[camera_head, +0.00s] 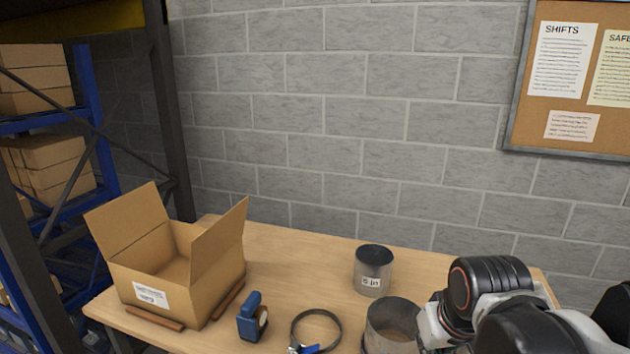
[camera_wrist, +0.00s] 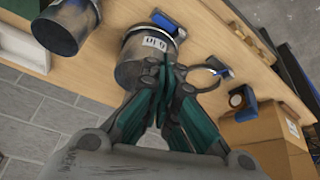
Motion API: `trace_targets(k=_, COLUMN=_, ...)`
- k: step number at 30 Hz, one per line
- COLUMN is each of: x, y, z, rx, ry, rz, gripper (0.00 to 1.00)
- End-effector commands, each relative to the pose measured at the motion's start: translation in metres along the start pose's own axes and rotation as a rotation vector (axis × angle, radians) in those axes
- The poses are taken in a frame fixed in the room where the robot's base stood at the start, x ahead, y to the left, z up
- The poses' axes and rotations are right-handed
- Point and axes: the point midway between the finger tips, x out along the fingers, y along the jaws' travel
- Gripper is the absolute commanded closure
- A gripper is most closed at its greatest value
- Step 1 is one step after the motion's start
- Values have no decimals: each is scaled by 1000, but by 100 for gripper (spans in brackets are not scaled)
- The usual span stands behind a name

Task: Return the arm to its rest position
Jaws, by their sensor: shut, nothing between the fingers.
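My gripper (camera_wrist: 170,72) shows in the wrist view with its teal-padded fingers together and nothing between them. Its tips overlap a labelled metal duct piece (camera_wrist: 136,47); I cannot tell whether they touch it. In the head view the "6 in" duct piece (camera_head: 374,271) stands upright towards the back of the table. My arm (camera_head: 490,305) fills the lower right of the head view, and my fingers are hidden there. A wider open duct piece (camera_head: 390,325) stands beside my arm, partly cut off by the frame's bottom edge.
An open cardboard box (camera_head: 180,265) stands at the table's left. A blue tool (camera_head: 250,318) and a ring clamp (camera_head: 317,318) lie between it and the ducts. A block wall (camera_head: 330,120) rises behind; blue shelving (camera_head: 85,130) stands left. The table's back middle (camera_head: 300,252) is clear.

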Motion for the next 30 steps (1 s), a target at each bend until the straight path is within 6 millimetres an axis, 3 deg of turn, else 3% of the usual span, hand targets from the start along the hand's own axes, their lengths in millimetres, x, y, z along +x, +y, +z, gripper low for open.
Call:
trace_targets(k=12, x=-30, y=-3, z=45, rx=60, ry=177, rz=7, gripper=100)
trace_targets(k=30, x=-34, y=-4, z=51, rx=71, ry=211, rz=7, gripper=100)
